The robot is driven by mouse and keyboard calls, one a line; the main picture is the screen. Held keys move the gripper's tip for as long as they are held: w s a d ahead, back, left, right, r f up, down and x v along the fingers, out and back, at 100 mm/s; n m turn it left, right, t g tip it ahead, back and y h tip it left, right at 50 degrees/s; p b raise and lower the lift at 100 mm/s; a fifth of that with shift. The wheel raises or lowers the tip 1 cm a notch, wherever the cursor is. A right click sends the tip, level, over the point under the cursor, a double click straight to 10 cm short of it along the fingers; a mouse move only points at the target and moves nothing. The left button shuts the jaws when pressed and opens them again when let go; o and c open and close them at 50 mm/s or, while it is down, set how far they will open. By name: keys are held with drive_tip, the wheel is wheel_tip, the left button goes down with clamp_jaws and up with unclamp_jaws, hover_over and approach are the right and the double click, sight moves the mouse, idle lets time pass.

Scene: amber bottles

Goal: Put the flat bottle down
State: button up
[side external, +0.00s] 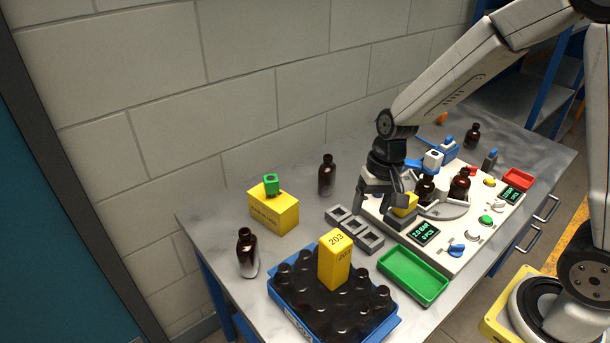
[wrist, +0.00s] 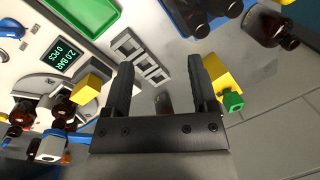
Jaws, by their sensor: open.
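My gripper (side external: 380,207) is open over the left end of the white machine panel. In the wrist view my gripper (wrist: 160,68) has nothing held between its two black fingers. A dark amber bottle (side external: 327,175) stands upright on the bench near the wall. Another amber bottle (side external: 247,254), paler at its base, stands upright at the front left and shows at the wrist view's top right (wrist: 278,28). I cannot tell which bottle is the flat one. A dark shape low between the fingers in the wrist view is partly hidden.
A yellow block (side external: 405,203) is close beside my fingers. Two amber bottles (side external: 460,184) stand on the white panel (side external: 460,262). A grey slotted rack (side external: 355,228), a green tray (side external: 414,276), a yellow box (side external: 273,211) and a blue crate of bottles (side external: 383,334) surround some clear bench.

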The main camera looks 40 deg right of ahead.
drive_tip(key=s+d+r+n+t+h, duration=0.1)
drive_tip(key=s+d+n+t+h, duration=0.1)
drive_tip(key=s+n, duration=0.3)
drive_tip(key=shift+s+r, duration=0.15)
drive_tip(key=shift+s, duration=0.95)
